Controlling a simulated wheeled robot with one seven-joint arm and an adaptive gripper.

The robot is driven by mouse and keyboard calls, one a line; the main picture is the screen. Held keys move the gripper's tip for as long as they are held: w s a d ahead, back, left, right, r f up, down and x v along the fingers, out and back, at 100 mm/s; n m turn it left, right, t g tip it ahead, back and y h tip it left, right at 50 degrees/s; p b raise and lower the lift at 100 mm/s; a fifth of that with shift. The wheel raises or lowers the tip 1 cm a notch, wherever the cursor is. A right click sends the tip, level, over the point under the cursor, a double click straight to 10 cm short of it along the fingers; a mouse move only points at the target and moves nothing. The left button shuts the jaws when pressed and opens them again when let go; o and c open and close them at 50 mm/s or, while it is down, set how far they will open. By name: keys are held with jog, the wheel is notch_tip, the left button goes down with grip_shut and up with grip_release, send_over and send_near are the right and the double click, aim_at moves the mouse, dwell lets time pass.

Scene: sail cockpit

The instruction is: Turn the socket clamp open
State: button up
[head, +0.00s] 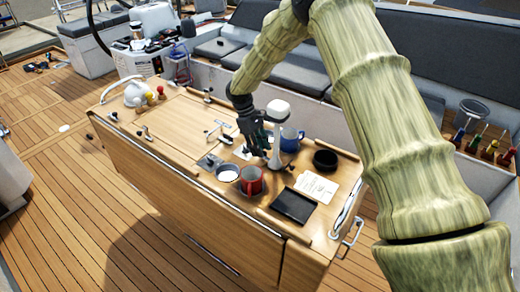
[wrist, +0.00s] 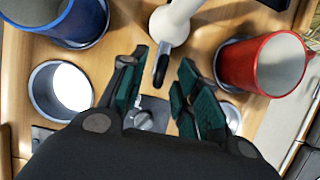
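A white post (head: 276,140) with a rounded white head stands on the wooden cockpit table, and its lower end (wrist: 175,22) shows in the wrist view. A short black lever with a silver edge (wrist: 162,66), seemingly the socket clamp, sticks out from the post's base. My gripper (wrist: 163,88) is open, its green-padded fingers apart with the lever's tip between or just beyond them. I cannot tell whether they touch it. In the head view my gripper (head: 257,150) is just left of the post and hides the lever.
A blue mug (head: 291,140) and a red mug (head: 251,182) stand close on either side of the post. A round holder (head: 228,173), a black bowl (head: 326,160), a paper (head: 316,186) and a dark tablet (head: 294,206) crowd the table. A grey knob (wrist: 146,116) lies under my fingers.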

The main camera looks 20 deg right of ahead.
aim_at(265, 157)
jog(key=shift+p+x, duration=0.35)
jog(key=shift+x, duration=0.9)
